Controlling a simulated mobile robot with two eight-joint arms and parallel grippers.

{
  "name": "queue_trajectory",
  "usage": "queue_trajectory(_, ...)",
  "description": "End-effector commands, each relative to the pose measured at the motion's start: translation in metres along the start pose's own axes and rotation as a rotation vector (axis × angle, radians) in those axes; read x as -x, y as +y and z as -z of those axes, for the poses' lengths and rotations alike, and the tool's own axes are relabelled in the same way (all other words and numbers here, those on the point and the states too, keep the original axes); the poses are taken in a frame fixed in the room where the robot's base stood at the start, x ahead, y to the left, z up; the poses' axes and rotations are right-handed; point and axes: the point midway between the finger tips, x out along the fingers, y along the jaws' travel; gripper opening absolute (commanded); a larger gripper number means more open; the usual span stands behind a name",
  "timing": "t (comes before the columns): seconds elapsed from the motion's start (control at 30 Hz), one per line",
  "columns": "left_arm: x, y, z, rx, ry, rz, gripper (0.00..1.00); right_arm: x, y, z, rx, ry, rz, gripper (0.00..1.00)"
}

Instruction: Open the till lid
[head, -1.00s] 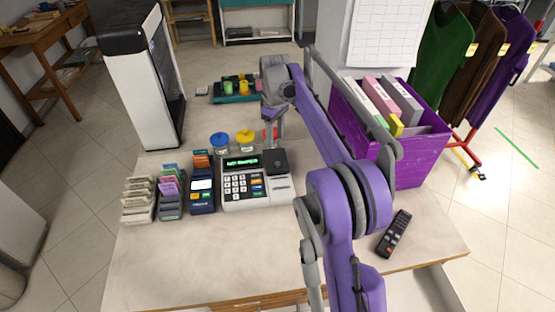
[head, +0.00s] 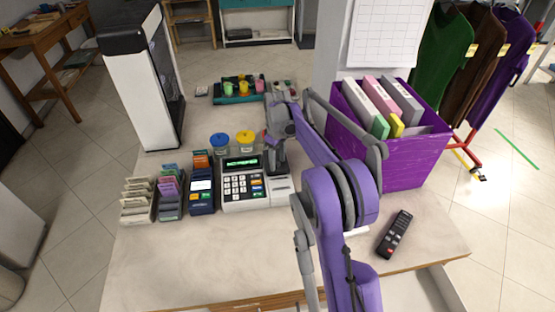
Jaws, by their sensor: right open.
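The till (head: 243,199) stands on the counter, white with a keypad and a lit green display. I cannot tell from here whether the lid is open. My left gripper is out of view.
A purple box of binders (head: 415,160) and a remote (head: 395,234) are to the right. The front of the counter (head: 190,260) is clear.

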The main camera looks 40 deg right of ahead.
Motion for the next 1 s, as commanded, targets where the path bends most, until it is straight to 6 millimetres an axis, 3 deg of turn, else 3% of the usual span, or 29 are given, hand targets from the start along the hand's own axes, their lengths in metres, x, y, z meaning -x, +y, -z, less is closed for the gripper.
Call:
queue_trajectory(0.17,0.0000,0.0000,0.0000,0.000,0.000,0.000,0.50,0.0001,0.0000,0.0001,0.000,0.000,0.000,0.53)
queue_trajectory(0.5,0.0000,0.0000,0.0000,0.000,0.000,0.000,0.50,0.0004,0.0000,0.0000,0.000,0.000,0.000,0.00)
queue_trajectory(1.0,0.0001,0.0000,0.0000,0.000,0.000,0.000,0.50,0.0005,0.0000,0.0000,0.000,0.000,0.000,0.00)
